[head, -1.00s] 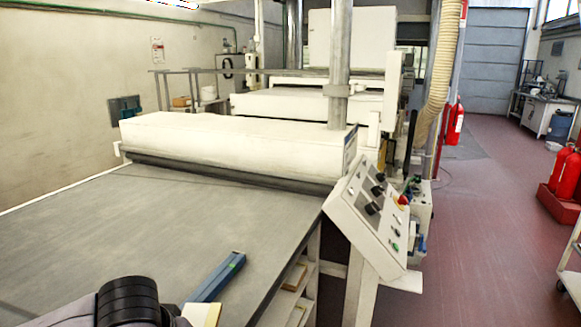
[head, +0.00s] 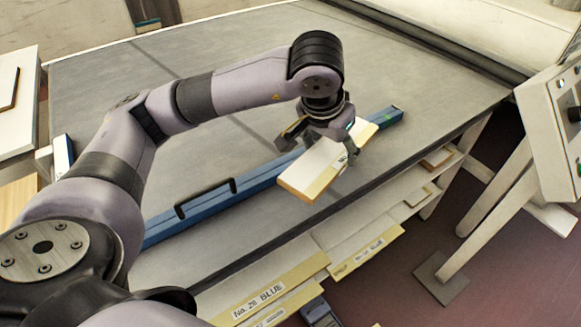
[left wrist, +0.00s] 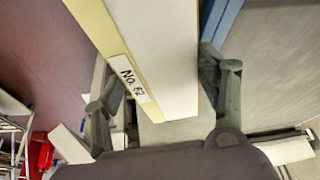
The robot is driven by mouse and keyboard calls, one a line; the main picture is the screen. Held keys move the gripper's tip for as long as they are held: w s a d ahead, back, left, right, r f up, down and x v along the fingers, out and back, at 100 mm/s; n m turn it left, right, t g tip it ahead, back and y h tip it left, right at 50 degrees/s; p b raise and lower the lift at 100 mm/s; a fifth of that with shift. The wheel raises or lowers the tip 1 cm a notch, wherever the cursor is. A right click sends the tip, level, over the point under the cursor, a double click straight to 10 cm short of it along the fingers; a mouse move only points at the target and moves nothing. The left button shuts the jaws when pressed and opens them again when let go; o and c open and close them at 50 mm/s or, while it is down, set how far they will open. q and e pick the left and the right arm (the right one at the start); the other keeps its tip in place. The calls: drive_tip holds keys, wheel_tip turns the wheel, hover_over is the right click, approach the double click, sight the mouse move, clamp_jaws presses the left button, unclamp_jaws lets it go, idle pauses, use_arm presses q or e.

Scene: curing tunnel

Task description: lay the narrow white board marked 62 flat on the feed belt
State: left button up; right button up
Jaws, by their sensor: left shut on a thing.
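The narrow white board (head: 318,170) has yellowish edges and is held above the near edge of the grey feed belt (head: 235,110). In the left wrist view the board (left wrist: 165,45) carries a label reading No. 62 on its edge. My left gripper (head: 325,140) is shut on the board, with one finger at each long side. The left wrist view also shows the fingers (left wrist: 160,95) on both sides of it. Whether the board touches anything below cannot be told. My right gripper does not show.
A long blue level-like bar (head: 235,195) with a black handle lies along the belt's near side, partly behind the board. Shelves below hold boards, one labelled No. 26 BLUE (head: 262,295). A control panel (head: 555,115) stands at right. The belt's middle is clear.

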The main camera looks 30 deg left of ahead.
use_arm(q)
drive_tip(key=shift+m+h, duration=0.3)
drive_tip(key=shift+m, duration=0.5)
drive_tip(key=w+r+b, duration=0.3)
drive_tip(key=shift+w+a, duration=0.1)
drive_tip(key=shift+a, duration=0.25)
drive_tip(key=shift+m+h, duration=0.5)
drive_tip(key=shift+m, duration=0.3)
wheel_tip(320, 180, up, 5)
drive_tip(key=b, duration=0.3)
drive_tip(key=shift+w+a+f, duration=0.15)
drive_tip(key=shift+f, duration=0.1)
wheel_tip(320, 180, down, 19)
drive_tip(key=shift+r, duration=0.1)
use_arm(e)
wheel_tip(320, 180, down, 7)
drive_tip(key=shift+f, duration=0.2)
use_arm(q)
drive_tip(key=shift+f, duration=0.2)
drive_tip(key=o, duration=0.9)
drive_tip(key=shift+o, duration=1)
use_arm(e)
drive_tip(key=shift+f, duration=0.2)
